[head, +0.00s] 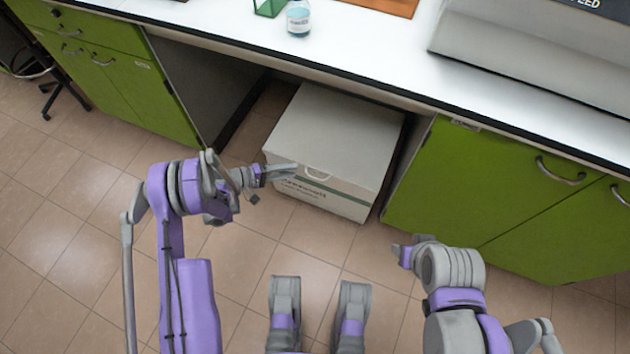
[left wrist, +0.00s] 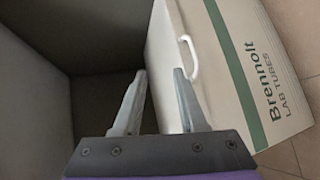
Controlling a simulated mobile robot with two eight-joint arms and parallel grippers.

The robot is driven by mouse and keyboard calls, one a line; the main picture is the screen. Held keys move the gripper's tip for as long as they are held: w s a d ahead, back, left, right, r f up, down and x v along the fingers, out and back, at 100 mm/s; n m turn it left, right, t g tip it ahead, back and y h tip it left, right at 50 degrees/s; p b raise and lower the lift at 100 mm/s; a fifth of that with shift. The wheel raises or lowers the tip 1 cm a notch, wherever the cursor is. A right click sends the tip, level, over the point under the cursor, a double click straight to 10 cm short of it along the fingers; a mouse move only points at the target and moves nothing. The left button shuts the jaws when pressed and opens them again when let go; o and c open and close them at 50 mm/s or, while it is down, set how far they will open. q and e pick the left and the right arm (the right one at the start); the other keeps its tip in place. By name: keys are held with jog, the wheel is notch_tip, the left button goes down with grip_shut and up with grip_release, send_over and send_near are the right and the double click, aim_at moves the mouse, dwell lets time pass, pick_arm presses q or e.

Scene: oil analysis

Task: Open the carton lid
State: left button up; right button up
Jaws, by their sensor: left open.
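The white carton (head: 335,140) stands on the floor in the gap under the bench, with its lid lying flat and closed on top. A pale curved handle (head: 318,173) shows at its front edge. In the left wrist view the handle (left wrist: 190,58) is just right of my right-hand finger, and the carton front (left wrist: 262,75) carries a green stripe and "Brennolt LAB TUBES". My left gripper (head: 276,183) is open and empty at the carton's front left corner; its fingers also show in the wrist view (left wrist: 158,74). My right gripper (head: 398,250) is right of the carton, its fingers unclear.
Green cabinets stand left (head: 118,75) and right (head: 440,190) of the carton. The white bench top (head: 370,50) overhangs the carton's back. A jar (head: 298,18) stands on it. The tiled floor (head: 240,260) in front is clear. Dark space lies left of the carton.

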pick_arm(q)
jog(key=h+b, duration=0.2)
send_near(314, 178)
jog(key=shift+t, duration=0.4)
jog(key=x, duration=0.3)
jog(key=b+x, duration=0.1)
jog(key=x, duration=0.3)
jog(key=b+x, duration=0.1)
jog(key=x, duration=0.2)
jog(key=shift+s+d+f, duration=0.2)
jog(key=shift+f, duration=0.2)
jog(key=shift+c, duration=0.2)
grip_shut()
